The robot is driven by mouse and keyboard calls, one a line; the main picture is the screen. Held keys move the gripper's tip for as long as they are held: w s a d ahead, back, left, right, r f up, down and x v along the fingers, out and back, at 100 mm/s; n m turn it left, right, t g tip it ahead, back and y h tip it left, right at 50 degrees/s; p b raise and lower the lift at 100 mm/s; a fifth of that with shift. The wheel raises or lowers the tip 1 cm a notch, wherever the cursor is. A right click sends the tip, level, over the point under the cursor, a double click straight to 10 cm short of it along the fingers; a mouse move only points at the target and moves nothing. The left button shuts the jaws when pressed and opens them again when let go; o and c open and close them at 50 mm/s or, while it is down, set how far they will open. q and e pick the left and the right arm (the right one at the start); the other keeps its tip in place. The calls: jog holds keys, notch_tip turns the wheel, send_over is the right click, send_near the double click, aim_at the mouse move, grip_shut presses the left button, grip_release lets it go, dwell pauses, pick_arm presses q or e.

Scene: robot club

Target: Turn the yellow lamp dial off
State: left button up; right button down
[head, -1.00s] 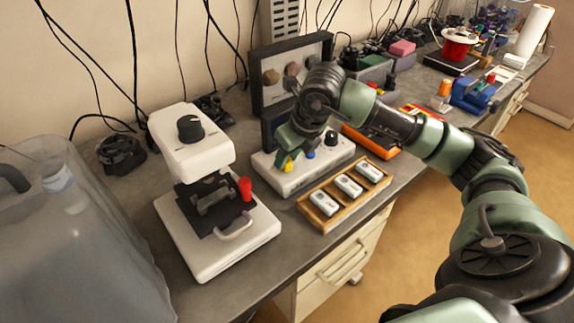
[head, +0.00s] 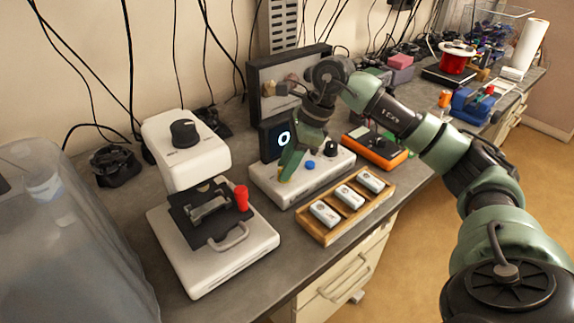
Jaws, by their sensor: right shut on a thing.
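A white control box (head: 300,191) stands on the grey bench with a blue dial (head: 310,165) and a black dial (head: 331,147) on its top. The yellow dial sits at the box's left end and is almost wholly hidden by my right gripper. My right gripper (head: 288,172) points down at that spot with its green fingers shut on the yellow dial. A dark screen (head: 269,136) behind the box shows a pale glowing ring (head: 284,139). My left gripper is out of view.
A white press-like device (head: 190,150) with a red knob (head: 242,197) stands to the left. A wooden tray (head: 318,232) with three small white devices lies in front. An orange-and-black meter (head: 376,148) sits to the right. A clear bin (head: 70,240) fills the left corner.

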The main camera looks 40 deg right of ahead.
jog(key=shift+w+n+g, duration=0.1)
jog(key=shift+n+g, duration=0.3)
jog(key=shift+n, duration=0.7)
jog(key=c, duration=1.1)
grip_release()
jog(key=v, duration=0.7)
jog(key=shift+d+r+b, duration=0.25)
jog(key=shift+r+b, duration=0.05)
jog(key=shift+r, duration=0.05)
